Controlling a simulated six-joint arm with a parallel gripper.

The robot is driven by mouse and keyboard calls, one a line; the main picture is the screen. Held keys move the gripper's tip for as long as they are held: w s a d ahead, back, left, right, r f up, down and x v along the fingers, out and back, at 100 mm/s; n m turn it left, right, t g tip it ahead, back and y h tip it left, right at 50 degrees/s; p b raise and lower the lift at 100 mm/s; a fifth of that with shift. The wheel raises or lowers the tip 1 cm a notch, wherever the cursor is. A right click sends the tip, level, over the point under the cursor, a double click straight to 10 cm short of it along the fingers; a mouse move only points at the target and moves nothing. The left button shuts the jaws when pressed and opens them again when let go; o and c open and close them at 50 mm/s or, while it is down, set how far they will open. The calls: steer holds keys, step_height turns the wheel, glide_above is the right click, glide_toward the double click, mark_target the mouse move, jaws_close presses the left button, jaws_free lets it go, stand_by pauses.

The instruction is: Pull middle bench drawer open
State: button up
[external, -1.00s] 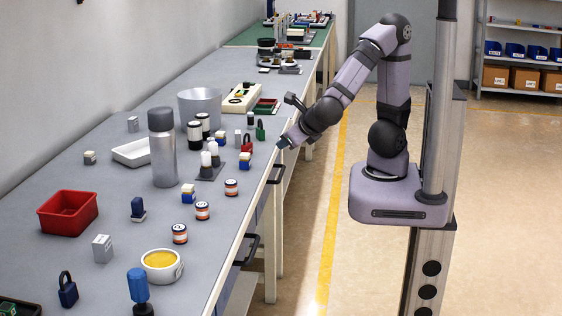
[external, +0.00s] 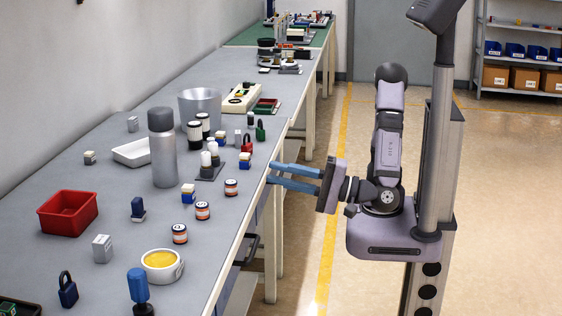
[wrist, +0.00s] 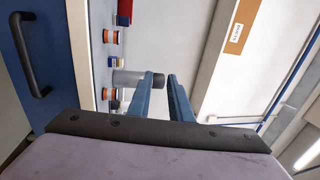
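A blue drawer front (wrist: 52,50) with a black bar handle (wrist: 32,55) shows at the left of the wrist view, apart from my fingers. A dark drawer handle (external: 250,250) also shows below the bench edge in the external view. I cannot tell which drawer is the middle one. My gripper (external: 269,173) has two blue fingers, apart and empty, pointing at the bench's front edge. They cover the edge area where another handle showed earlier. In the wrist view my gripper (wrist: 160,76) also shows a gap between the fingertips.
The grey bench top (external: 110,205) carries several small items near its front edge, including orange-and-white jars (external: 203,211) and a silver bottle (external: 163,150). A red bin (external: 68,212) stands to the left. The floor (external: 300,280) between bench and base is clear.

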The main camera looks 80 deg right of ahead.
glide_toward(254, 248)
steer(key=w, duration=0.3)
steer(key=shift+w+r, duration=0.2)
steer(key=shift+w, duration=0.95)
steer(key=shift+w+r, duration=0.2)
steer(key=shift+w, duration=1)
steer(key=shift+w+r, duration=0.2)
steer(key=shift+w, duration=0.95)
steer(key=shift+c, duration=0.4)
jaws_close()
